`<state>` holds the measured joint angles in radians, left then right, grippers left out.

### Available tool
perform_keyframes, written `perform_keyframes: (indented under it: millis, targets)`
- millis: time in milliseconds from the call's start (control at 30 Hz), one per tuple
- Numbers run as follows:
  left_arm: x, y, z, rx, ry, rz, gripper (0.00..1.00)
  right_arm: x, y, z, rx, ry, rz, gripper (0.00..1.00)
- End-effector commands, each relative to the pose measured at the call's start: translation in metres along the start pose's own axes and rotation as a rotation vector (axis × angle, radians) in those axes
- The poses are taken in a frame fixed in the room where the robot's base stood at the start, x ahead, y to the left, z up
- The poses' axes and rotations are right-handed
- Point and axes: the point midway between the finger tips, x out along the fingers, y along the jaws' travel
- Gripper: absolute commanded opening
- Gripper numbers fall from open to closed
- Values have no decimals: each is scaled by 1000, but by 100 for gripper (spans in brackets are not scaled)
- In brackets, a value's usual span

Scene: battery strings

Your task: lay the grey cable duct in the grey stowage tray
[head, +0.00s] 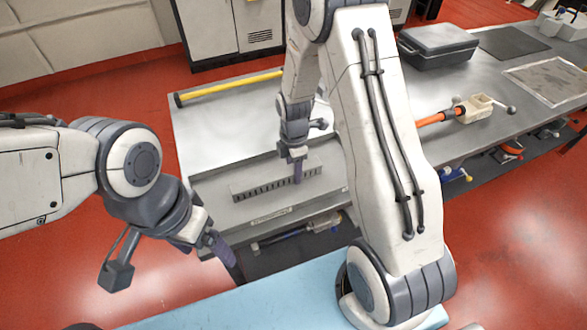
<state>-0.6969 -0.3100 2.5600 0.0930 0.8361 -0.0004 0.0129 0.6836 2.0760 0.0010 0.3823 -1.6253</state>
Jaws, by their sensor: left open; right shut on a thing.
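The grey cable duct (258,187), a long slotted bar, is level in the grey stowage tray (218,188) or just above its floor; I cannot tell whether it touches. The tray is a shallow, long tray at the bench's near edge with a small label on its front. My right gripper (298,174) points down and is shut on the duct towards its right part. My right arm hides the tray's right end. My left gripper (227,256) is open and empty, in front of the bench at the lower left, apart from the duct.
A yellow bar (230,87) lies along the bench's back left. A dark case (437,45) and an orange-handled tool with a beige head (475,109) are on the right. A pale blue surface (250,305) is in front.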

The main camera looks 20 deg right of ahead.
Motion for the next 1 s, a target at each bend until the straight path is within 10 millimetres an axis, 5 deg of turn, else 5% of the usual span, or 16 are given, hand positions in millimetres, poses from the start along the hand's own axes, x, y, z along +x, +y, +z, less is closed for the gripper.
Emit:
perform_keyframes:
  millis: [33,100,567,1000]
  targets:
    - [1,0,0,0,0,0,85,2,0,0,0,0,-1,53]
    - [1,0,0,0,0,0,85,1,0,0,0,0,0,80]
    - [0,0,0,0,0,0,85,-11,1,0,0,0,4,80]
    - [3,0,0,0,0,0,85,-99,1,0,0,0,5,80]
